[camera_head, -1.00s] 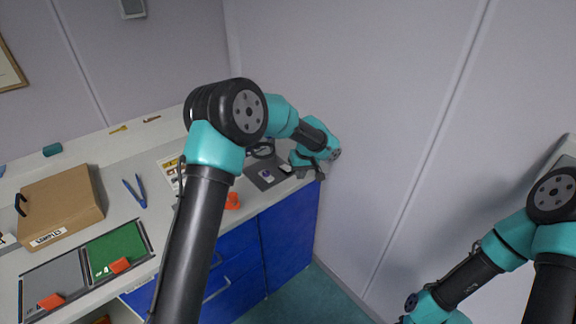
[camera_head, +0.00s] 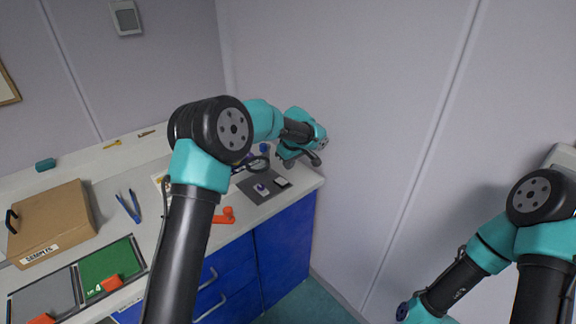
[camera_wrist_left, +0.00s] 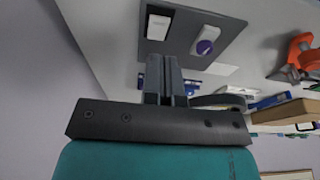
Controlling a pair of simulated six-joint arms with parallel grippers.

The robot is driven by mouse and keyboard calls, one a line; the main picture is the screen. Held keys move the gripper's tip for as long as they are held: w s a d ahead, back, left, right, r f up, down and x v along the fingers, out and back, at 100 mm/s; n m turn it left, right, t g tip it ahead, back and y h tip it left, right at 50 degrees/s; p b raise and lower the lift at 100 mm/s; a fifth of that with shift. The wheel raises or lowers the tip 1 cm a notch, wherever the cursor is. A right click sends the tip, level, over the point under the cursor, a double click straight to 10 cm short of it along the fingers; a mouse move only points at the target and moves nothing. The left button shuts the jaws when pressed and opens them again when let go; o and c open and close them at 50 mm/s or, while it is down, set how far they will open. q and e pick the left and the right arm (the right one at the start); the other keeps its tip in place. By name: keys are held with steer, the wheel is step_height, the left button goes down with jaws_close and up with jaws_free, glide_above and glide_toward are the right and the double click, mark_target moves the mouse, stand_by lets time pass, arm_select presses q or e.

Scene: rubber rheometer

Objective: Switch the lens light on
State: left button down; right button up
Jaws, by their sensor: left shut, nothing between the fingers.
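A dark grey panel (camera_head: 253,181) lies on the bench near its right end. It carries a white switch (camera_head: 282,182) and a white block with a purple knob (camera_head: 261,189). In the left wrist view, the white switch (camera_wrist_left: 158,27) and the purple knob (camera_wrist_left: 206,46) show beyond my fingers. A black ring, perhaps the lens (camera_head: 252,164), is behind the panel and partly hidden by my arm. My left gripper (camera_head: 290,162) is above the panel's far right side, shut and empty; its fingers (camera_wrist_left: 164,66) are together, apart from the switch.
An orange object (camera_head: 226,215) sits in front of the panel. A wall (camera_head: 370,110) stands close to the right of the bench.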

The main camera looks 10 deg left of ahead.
mark_target(285, 183)
arm_select(q)
steer(key=x, duration=0.8)
steer(key=shift+f, duration=0.15)
steer(key=shift+s+d+f, duration=0.1)
steer(key=shift+d+f, duration=0.05)
steer(key=shift+f, duration=0.4)
steer(key=shift+r, duration=0.15)
steer(key=shift+v, duration=0.8)
steer(key=s+d+v, duration=0.1)
steer(key=v, duration=0.8)
steer(key=shift+s+d, duration=0.2)
steer(key=shift+d, duration=0.25)
